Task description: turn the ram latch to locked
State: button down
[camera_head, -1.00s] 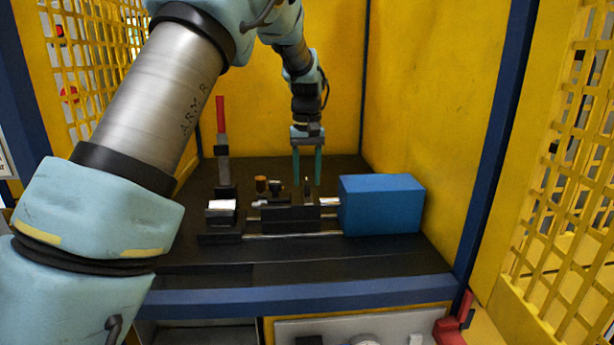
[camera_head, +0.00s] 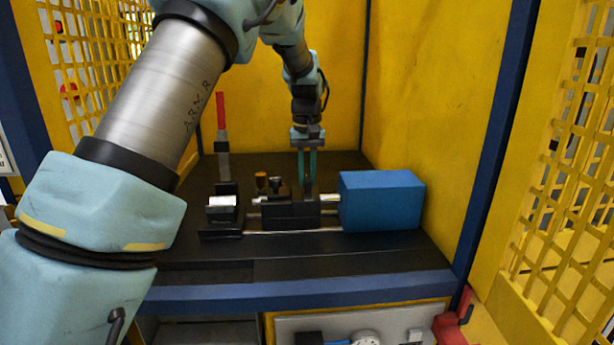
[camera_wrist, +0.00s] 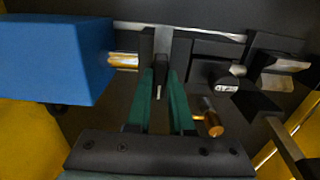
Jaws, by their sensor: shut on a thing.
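The ram latch appears to be the small dark upright piece (camera_wrist: 158,82) with a light edge, between my fingertips in the wrist view. It stands on the black sliding block (camera_head: 290,214) beside the blue box (camera_head: 381,201). My gripper (camera_head: 307,184) points down over this block, its two green fingers drawn together on the latch. The fingers also show in the wrist view (camera_wrist: 161,78). They hide most of the latch in the head view, and its turn angle cannot be told.
A copper-topped cylinder (camera_head: 261,181) and a dark knob (camera_head: 276,184) stand left of my fingers. A red-handled lever (camera_head: 221,112) rises further left, behind a silver-topped block (camera_head: 222,201). Yellow walls enclose the back and sides. The black bench front (camera_head: 300,265) is clear.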

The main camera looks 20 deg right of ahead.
jog(key=shift+m, duration=0.4)
jog(key=m, duration=0.3)
jog(key=shift+w+m, duration=0.1)
jog(key=shift+m, duration=0.3)
jog(key=m+p, duration=0.1)
jog(key=m, duration=0.8)
jog(key=shift+r+p, duration=0.1)
jog(key=shift+p, duration=0.3)
jog(key=m+p, duration=0.1)
jog(key=m, duration=0.3)
jog(key=shift+m, duration=0.3)
jog(key=c, duration=0.8)
grip_release()
